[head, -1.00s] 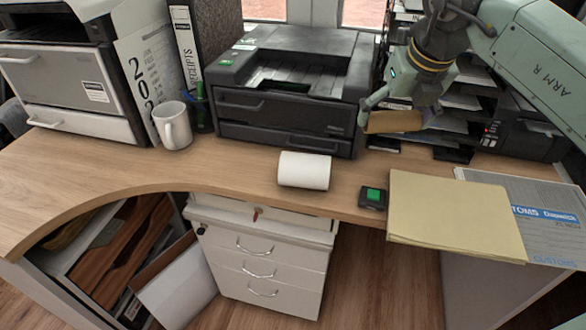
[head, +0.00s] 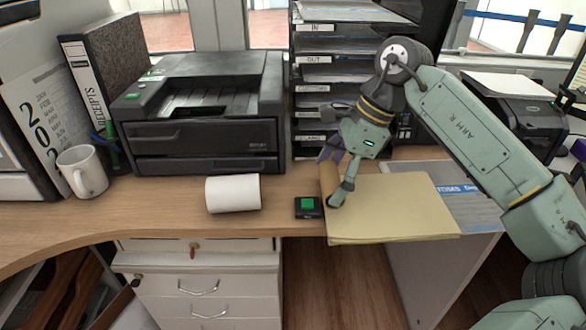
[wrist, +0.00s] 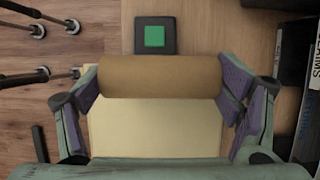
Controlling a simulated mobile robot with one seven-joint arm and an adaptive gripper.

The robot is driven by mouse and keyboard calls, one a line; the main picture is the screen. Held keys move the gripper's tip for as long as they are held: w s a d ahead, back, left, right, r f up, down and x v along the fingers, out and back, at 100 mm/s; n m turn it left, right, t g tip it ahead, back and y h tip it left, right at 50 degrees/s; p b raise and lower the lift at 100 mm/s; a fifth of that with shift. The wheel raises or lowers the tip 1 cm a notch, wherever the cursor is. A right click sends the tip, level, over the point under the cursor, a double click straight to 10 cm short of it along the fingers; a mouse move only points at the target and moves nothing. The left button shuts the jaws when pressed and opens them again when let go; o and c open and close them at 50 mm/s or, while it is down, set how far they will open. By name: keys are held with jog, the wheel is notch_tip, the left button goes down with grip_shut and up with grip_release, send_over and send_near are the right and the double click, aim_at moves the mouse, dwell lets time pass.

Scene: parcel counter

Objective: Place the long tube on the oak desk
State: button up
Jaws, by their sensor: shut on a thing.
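The long tube is a brown cardboard cylinder (wrist: 160,76). My gripper (wrist: 160,90) is shut on it, with one purple-padded finger at each end of the tube. The tube seems to be above the envelope; I cannot tell the exact gap. The oak desk (head: 120,215) is a light wood top running across the view.
A yellow envelope (head: 400,205) and a customs sheet (head: 465,200) cover the desk's right part. A black box with a green button (head: 308,207), a white roll (head: 233,194), a mug (head: 82,172) and a printer (head: 200,120) stand left. Paper trays (head: 312,90) are behind. Bare wood shows front left.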

jog(key=p, duration=0.2)
send_over(299, 182)
jog(key=d, duration=0.1)
jog(key=shift+w+d+f, duration=0.15)
jog(key=shift+d+f, duration=0.05)
jog(key=shift+f, duration=1.95)
jog(key=shift+f, duration=0.2)
jog(key=o, duration=0.7)
jog(key=shift+r, duration=0.25)
jog(key=v, duration=1.2)
